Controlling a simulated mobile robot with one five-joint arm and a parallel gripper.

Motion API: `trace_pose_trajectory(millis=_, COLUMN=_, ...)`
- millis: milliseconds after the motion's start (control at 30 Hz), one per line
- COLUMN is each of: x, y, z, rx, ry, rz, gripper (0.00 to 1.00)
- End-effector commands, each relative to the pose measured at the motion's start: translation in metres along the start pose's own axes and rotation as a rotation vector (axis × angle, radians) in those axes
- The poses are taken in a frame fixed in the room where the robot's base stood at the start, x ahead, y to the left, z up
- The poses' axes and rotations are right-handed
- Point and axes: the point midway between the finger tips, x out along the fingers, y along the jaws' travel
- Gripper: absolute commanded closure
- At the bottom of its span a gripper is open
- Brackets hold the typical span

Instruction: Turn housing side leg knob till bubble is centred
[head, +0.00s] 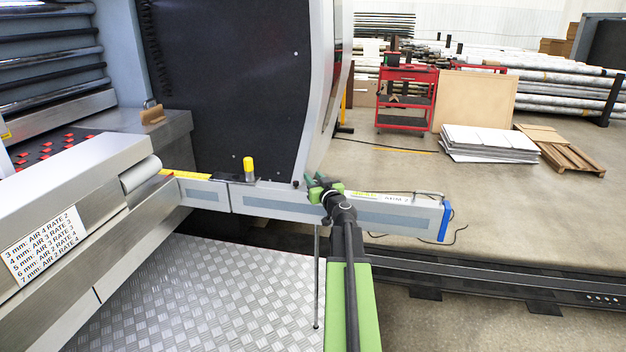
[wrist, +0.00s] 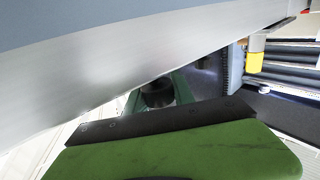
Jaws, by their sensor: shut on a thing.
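A grey beam (head: 270,201) runs across the middle of the head view, with a blue cap at its right end. A thin dark leg (head: 317,280) stands below it on the chequered plate. My gripper (head: 322,186) is at the beam, above this leg. In the wrist view a dark round knob (wrist: 158,92) shows between the green jaws (wrist: 160,98), and my gripper is shut on it. The knob is hidden behind my gripper in the head view. I cannot make out a bubble.
A yellow-topped post (head: 248,168) stands on the beam to the left. The dark printer housing (head: 235,90) rises behind it. The beam's underside fills the upper left of the wrist view, close to the jaws. Open floor (head: 400,165) lies beyond the beam.

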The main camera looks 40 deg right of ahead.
Motion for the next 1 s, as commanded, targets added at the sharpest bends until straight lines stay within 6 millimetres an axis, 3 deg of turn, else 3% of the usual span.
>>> trace_pose_trajectory(millis=1000, x=-0.007, y=0.02, z=0.001, rx=0.0, ry=0.0, rz=0.813, gripper=1.0)
